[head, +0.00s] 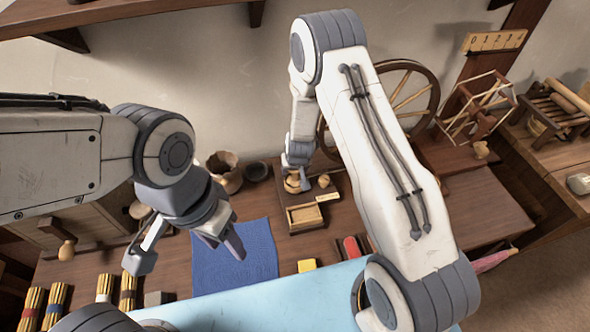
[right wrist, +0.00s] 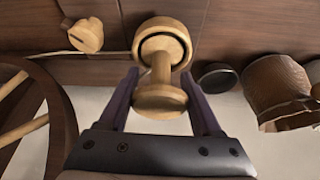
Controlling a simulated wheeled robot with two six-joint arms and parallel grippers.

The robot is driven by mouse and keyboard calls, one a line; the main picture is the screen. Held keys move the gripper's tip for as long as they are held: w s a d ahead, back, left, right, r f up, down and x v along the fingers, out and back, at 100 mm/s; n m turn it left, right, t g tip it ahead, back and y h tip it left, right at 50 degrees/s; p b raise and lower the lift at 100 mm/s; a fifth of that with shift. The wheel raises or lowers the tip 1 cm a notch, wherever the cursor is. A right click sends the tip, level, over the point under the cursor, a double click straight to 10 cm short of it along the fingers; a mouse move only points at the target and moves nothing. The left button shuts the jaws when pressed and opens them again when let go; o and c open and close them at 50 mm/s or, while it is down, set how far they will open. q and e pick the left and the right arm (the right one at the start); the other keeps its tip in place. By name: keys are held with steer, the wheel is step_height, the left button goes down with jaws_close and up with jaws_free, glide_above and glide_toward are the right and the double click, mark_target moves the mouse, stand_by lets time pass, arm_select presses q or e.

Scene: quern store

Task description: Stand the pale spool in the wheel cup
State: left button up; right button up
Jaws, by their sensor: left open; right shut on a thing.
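The pale spool (right wrist: 160,101) is between the fingers of my right gripper (right wrist: 160,75) in the right wrist view, gripped by its near flange. Its stem leads to a round pale wooden cup (right wrist: 165,25) with a dark ring inside, apparently the wheel cup. The spool's far end lies at the cup's mouth; how deep it sits is hidden. In the head view my right gripper (head: 299,182) is over the cup (head: 291,187), and the spool is hard to make out. My left gripper (head: 188,253) is open and empty, near the blue cloth.
A notched wooden knob (right wrist: 87,35) stands beside the cup. A small wooden tray (head: 304,217) is in front. A dark bowl (right wrist: 217,77) and brown pot (right wrist: 275,88) stand to one side. The spinning wheel (head: 427,98) is behind my right arm. The blue cloth (head: 235,262) is bare.

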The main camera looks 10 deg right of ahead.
steer(key=shift+f, duration=0.25)
steer(key=o, duration=1.4)
